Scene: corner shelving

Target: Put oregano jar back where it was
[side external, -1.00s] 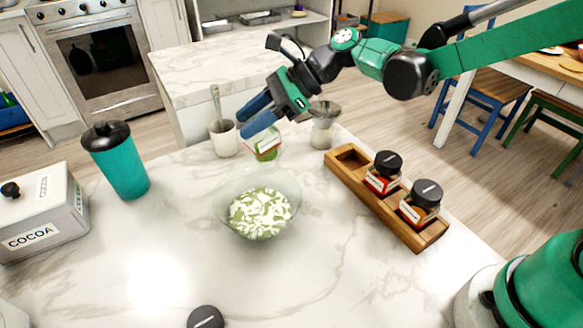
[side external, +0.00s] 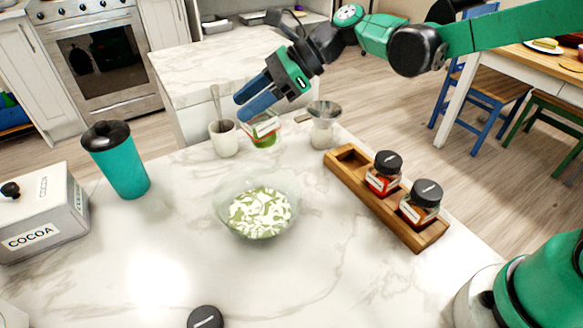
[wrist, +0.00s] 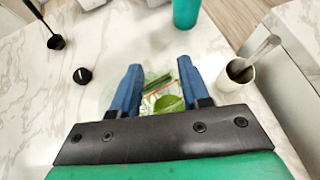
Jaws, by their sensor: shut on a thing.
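The oregano jar (side external: 264,131) is a small clear jar with green contents and a pale label with red. My gripper (side external: 247,108) is shut on it, with the blue fingers at its sides. The wooden rack (side external: 412,238) at right holds two black-lidded spice jars (side external: 383,173) (side external: 421,204). Its far-left slot (side external: 352,158) is empty.
A glass bowl (side external: 257,212) with green-and-white pattern stands mid-counter. A black lid (side external: 206,317) lies at the front. A teal tumbler (side external: 120,167) and cocoa box (side external: 43,222) stand left.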

